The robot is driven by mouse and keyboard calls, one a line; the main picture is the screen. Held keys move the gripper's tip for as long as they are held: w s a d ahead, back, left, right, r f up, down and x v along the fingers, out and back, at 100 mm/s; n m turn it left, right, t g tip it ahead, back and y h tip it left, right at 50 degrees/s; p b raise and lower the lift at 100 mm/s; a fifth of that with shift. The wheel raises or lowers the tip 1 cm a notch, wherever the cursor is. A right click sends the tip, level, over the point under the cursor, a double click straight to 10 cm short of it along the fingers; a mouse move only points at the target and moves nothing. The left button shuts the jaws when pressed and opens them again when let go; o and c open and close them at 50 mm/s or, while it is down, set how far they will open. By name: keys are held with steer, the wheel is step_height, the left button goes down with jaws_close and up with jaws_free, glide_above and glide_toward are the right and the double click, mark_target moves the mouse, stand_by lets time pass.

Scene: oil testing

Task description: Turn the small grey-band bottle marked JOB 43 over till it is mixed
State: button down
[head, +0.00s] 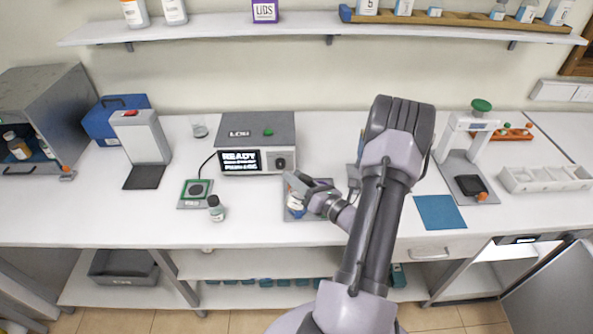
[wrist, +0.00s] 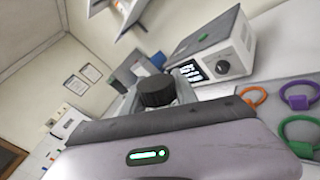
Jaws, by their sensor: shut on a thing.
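My gripper (head: 302,188) is shut on a small bottle above the grey tray (head: 318,213) in front of the display box. In the wrist view, the bottle's black ribbed cap (wrist: 156,90) stands up beyond my gripper's grey pad. Most of its body is hidden by my gripper, and I cannot read a job number or see its band.
The display box (head: 258,145) reads READY. A green-framed pad (head: 195,194) lies beside the second bottle. Orange (wrist: 252,97), purple (wrist: 300,96) and green (wrist: 299,132) rings show at the right of the wrist view. A blue mat (head: 440,212) lies right of my arm.

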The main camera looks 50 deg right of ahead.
steer(key=shift+m, duration=0.5)
steer(key=m+p, duration=0.3)
steer(key=m, duration=0.3)
steer(key=shift+m, duration=0.4)
steer(key=m+p, duration=0.3)
steer(key=m, duration=0.4)
